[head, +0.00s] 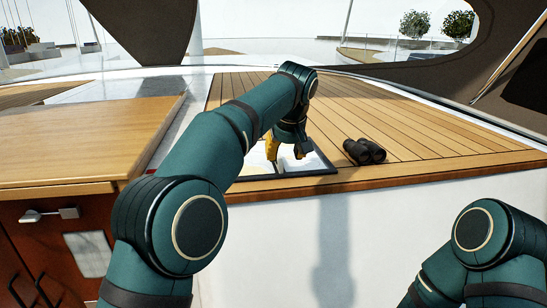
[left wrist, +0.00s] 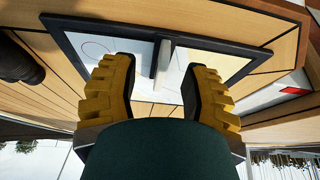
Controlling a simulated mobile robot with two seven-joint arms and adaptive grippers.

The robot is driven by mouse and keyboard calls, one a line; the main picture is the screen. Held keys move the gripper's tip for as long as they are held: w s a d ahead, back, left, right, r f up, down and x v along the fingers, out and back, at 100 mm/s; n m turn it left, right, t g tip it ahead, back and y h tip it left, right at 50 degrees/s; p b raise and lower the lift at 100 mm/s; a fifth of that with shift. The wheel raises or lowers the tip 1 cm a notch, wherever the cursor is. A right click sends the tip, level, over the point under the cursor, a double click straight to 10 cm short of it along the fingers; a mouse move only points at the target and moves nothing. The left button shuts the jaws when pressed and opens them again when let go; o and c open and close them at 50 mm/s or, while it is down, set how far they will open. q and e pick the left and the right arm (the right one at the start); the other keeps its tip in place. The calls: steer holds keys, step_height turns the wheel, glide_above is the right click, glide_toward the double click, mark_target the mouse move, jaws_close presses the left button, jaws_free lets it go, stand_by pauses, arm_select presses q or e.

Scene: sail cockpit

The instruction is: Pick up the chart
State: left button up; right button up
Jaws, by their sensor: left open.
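The chart (head: 252,160) is a pale sheet in a dark rectangular frame on the wooden deck. It also shows in the left wrist view (left wrist: 97,47), with faint lines on it. My left gripper (head: 286,150) points down over the chart, with its yellow fingers open. In the left wrist view the fingers (left wrist: 160,80) stand either side of a narrow grey upright piece (left wrist: 163,60) in the middle of the frame. I cannot tell whether they touch the chart. My left arm hides part of it. My right gripper is outside the views.
Black binoculars (head: 364,151) lie on the deck just right of the chart. A wooden counter (head: 90,140) stands at the left above a brown cabinet (head: 40,240). The planked deck (head: 400,120) beyond the binoculars is clear. A white wall (head: 390,225) drops below its front edge.

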mark_target(281, 162)
arm_select(q)
steer(key=x, duration=0.5)
steer(key=shift+w+a+f, duration=0.1)
steer(key=shift+a+f, duration=0.15)
steer(key=shift+a, duration=0.15)
jaws_close()
